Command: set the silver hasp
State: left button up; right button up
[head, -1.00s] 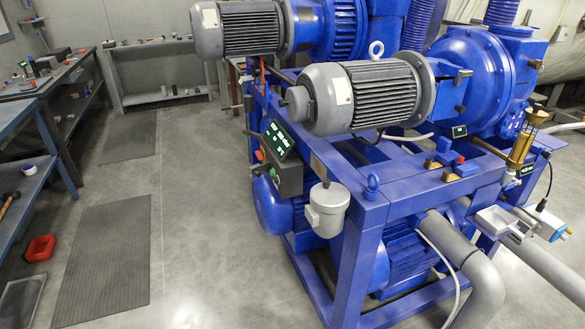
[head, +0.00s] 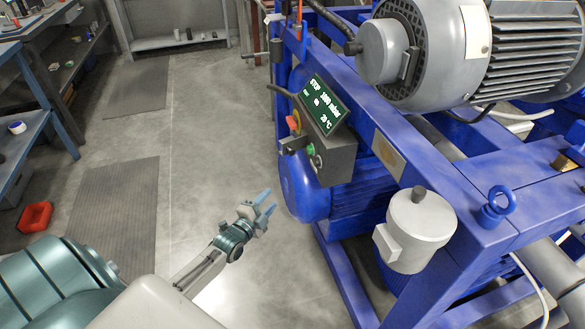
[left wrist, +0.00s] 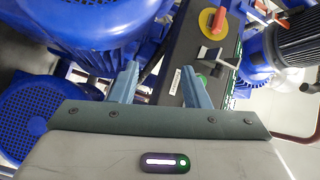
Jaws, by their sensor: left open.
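The silver hasp (head: 293,145) sticks out from the face of the dark control box (head: 338,160), just below its red switch handle (head: 292,123). In the left wrist view the hasp (left wrist: 210,56) is a small metal bracket beside the red handle (left wrist: 218,20) on its yellow disc. I cannot tell exactly how the hasp is turned. My left gripper (head: 267,202) is open and empty, below and in front of the box, apart from the hasp. In the left wrist view its two blue fingers (left wrist: 159,78) point toward the box. My right gripper is not in view.
A green button (head: 310,149) sits close to the hasp, under the lit display (head: 322,104). The blue pump frame (head: 352,268) and a grey canister (head: 418,230) stand to the right. The floor (head: 205,140) left of the machine is clear.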

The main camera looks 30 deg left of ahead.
aim_at(292, 153)
pick_arm(q)
notch_tip(292, 153, up, 10)
jog(key=w+d+m+t+h+b, duration=0.1)
jog(key=w+m+t+b, duration=0.1)
jog(key=m+t, duration=0.1)
jog(key=b+x, duration=0.2)
jog(key=x, duration=0.6)
jog(key=shift+w, duration=0.4)
jog(key=shift+x, duration=0.95)
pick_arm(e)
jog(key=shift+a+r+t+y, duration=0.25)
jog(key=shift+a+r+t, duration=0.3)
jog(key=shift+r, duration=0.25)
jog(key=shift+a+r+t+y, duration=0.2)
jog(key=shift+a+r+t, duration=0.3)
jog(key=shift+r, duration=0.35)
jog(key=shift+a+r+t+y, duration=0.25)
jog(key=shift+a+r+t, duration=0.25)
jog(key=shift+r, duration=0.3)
pick_arm(q)
jog(key=shift+d+f, duration=0.1)
grip_shut()
